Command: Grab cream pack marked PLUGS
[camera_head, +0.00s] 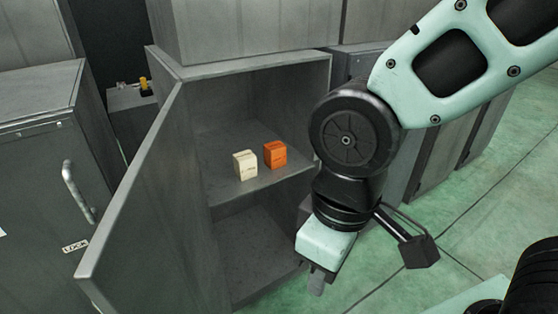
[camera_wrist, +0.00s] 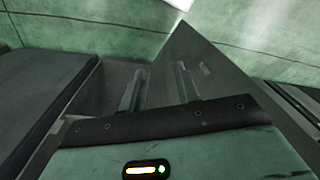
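The cream pack (camera_head: 245,165) stands on the middle shelf of an open grey cabinet, near the shelf's front. Its marking is too small to read. An orange pack (camera_head: 275,154) stands just right of and slightly behind it, with a narrow gap between. My gripper (camera_head: 316,285) hangs pointing down, right of and lower than the packs, in front of the cabinet's right side. In the wrist view my gripper's two fingers (camera_wrist: 160,85) stand apart with nothing between them. Neither pack shows in the wrist view.
The cabinet door (camera_head: 135,220) swings open to the left. The shelf (camera_head: 262,187) has bare room around the packs. A closed grey locker (camera_head: 40,150) stands at left. Green floor (camera_head: 440,230) is clear at right.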

